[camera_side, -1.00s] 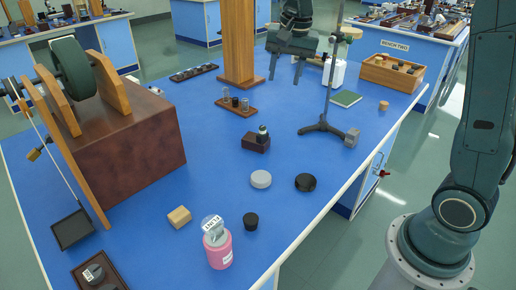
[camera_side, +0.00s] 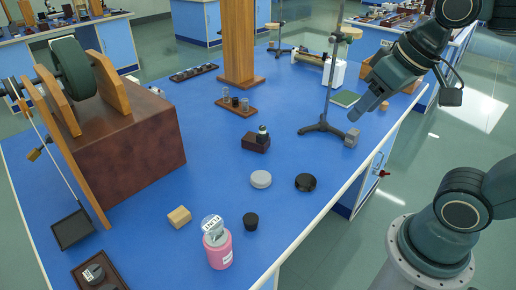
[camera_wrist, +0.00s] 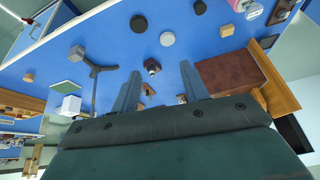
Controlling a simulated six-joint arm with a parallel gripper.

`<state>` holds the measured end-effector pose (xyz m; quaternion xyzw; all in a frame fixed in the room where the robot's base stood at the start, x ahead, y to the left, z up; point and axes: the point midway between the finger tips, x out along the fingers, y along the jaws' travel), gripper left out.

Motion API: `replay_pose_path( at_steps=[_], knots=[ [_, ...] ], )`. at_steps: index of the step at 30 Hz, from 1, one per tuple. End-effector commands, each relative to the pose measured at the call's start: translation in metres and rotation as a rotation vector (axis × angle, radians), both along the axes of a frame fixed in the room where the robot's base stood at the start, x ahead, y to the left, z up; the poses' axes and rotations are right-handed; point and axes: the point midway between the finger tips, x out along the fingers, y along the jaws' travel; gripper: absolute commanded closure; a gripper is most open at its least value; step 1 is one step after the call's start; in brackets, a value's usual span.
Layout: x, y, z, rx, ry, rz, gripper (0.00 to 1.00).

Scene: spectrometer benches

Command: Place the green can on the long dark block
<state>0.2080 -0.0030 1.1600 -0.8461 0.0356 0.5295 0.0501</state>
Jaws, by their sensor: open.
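A short dark red-brown block (camera_side: 255,146) lies near the middle of the blue bench. A small dark can-like piece with a pale band (camera_side: 262,134) stands upright on it. Its colour is too small to tell, so I cannot be sure that it is the green can. The block also shows between the fingers in the wrist view (camera_wrist: 152,68). My gripper (camera_side: 364,108) is open, with nothing seen between its fingers. It is above the bench's right side, well apart from the block.
A grey disc (camera_side: 261,179), a black disc (camera_side: 305,182) and a pink bottle (camera_side: 218,250) stand in front. A large brown box (camera_side: 130,155) fills the left.

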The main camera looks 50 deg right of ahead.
Motion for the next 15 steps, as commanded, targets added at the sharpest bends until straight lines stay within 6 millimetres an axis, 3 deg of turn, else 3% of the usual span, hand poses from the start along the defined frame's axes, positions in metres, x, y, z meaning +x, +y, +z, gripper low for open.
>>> replay_pose_path(
  at_steps=[6, 15],
  knots=[
    [-0.025, 0.003, -0.013, -0.041, -0.034, 0.096, 0.55],
    [-0.029, 0.004, -0.016, -0.05, -0.039, 0.115, 0.55]
  ],
)
